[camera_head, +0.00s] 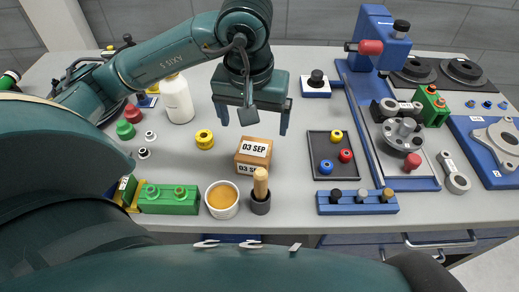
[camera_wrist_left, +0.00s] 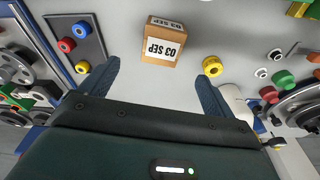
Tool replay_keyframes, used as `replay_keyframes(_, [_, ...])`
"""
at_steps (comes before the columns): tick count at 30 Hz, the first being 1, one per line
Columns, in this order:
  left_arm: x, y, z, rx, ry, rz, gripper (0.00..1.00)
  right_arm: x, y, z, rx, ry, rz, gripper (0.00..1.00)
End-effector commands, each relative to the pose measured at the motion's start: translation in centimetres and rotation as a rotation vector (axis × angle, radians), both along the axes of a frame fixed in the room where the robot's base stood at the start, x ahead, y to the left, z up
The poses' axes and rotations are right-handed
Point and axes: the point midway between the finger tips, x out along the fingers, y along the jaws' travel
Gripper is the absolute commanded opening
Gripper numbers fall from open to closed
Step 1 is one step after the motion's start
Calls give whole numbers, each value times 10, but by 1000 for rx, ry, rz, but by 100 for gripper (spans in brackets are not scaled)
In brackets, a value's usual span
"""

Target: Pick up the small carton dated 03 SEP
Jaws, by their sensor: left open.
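A small brown carton (camera_head: 254,154) with white labels reading 03 SEP stands on the grey bench top near the middle in the head view. It also shows in the left wrist view (camera_wrist_left: 163,42), beyond the fingertips and between their lines. My left gripper (camera_head: 253,128) is open and empty, its two fingers spread above and behind the carton without touching it. The fingers show in the left wrist view (camera_wrist_left: 155,75) as two blue pads set wide apart. My right gripper is not seen in either view.
A cup of orange-brown stuff (camera_head: 222,199) and a wooden-handled tool in a dark holder (camera_head: 260,198) stand just in front of the carton. A yellow knob (camera_head: 204,139) is to its left. A dark tray (camera_head: 329,163) with coloured knobs is to its right. A white bottle (camera_head: 177,98) stands farther left.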

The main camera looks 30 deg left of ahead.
Motion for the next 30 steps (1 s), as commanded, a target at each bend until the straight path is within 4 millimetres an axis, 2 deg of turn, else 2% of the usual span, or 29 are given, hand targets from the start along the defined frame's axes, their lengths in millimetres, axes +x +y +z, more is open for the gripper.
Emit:
replay_keyframes(1, [0, 0, -13, -2, 9, 1, 89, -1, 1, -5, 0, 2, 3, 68])
replay_keyframes(9, [6, 2, -56, -5, 8, 4, 89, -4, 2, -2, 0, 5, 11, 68])
replay_keyframes(17, [8, 4, -75, -6, 9, 3, 89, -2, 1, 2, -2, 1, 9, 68])
replay_keyframes(24, [12, 8, -109, -7, 9, 4, 89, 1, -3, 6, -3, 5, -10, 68])
replay_keyframes(30, [13, 9, -117, -6, 5, 1, 89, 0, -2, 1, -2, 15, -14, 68])
